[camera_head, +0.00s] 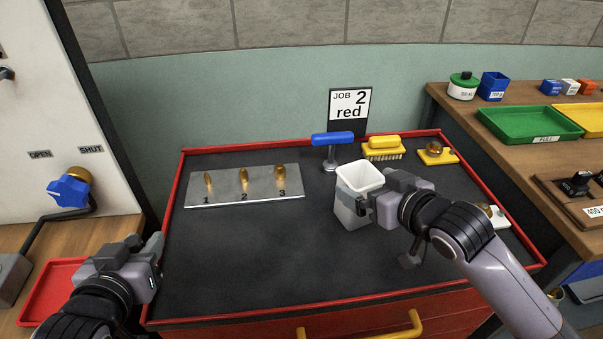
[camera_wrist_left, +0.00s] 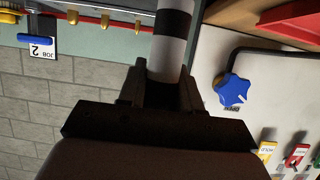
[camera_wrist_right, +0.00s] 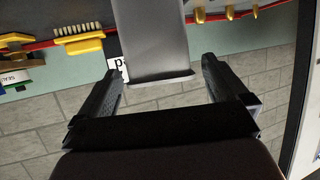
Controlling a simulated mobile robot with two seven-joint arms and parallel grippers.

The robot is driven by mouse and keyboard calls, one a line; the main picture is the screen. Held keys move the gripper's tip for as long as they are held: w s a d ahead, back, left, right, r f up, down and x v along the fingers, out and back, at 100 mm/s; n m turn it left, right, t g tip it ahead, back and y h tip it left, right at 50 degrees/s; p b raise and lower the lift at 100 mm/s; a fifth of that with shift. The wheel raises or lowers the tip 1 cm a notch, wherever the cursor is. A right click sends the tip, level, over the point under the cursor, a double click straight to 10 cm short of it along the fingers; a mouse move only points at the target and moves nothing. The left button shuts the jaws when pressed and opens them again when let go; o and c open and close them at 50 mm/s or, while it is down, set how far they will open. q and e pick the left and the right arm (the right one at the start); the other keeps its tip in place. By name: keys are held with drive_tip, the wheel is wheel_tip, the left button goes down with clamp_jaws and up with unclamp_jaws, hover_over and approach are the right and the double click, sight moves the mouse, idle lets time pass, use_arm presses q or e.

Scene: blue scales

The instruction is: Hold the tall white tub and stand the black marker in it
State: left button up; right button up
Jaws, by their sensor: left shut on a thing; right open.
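The tall white tub (camera_head: 351,212) stands upright on the dark cabinet top, its open mouth facing up. My right gripper (camera_head: 372,196) is open at the tub's right side. In the right wrist view the tub's grey-looking wall (camera_wrist_right: 152,40) lies between the two spread fingers (camera_wrist_right: 163,85), with a gap on each side. My left gripper (camera_head: 158,250) is over the cabinet's left edge. I cannot make out the marker in the head view.
A metal plate (camera_head: 222,193) with brass pieces numbered 1 to 3 lies left of the tub. A blue-handled tool (camera_head: 333,139), a yellow brush (camera_head: 382,147) and a "JOB 2 red" sign (camera_head: 349,104) stand behind it. The cabinet top's front middle is clear.

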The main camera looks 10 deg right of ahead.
sight(350, 176)
drive_tip(key=shift+x, duration=2.75)
drive_tip(key=c, duration=1.1)
